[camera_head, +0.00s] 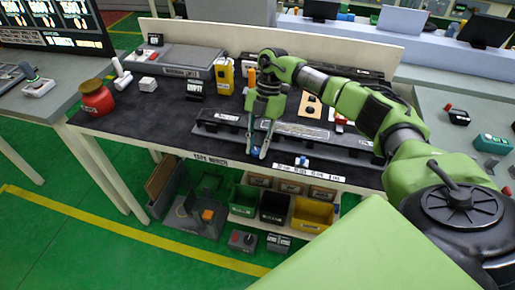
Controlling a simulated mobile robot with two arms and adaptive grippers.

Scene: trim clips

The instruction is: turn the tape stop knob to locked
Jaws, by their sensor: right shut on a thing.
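My right gripper (257,150) reaches down over the front part of the dark workbench (150,118). Its two fingers stand at the front side of a long grey fixture (300,132). The fingertips are closed around a small bluish part (255,153), which I take to be the tape stop knob. The fingers hide most of it, and its turn position cannot be read. My left gripper is not in view.
A red jar (97,98) stands at the bench's left end. A grey case (180,60) and a yellow device (224,76) stand at the back. Coloured bins (312,213) sit on the shelf below. The bench's left middle is clear.

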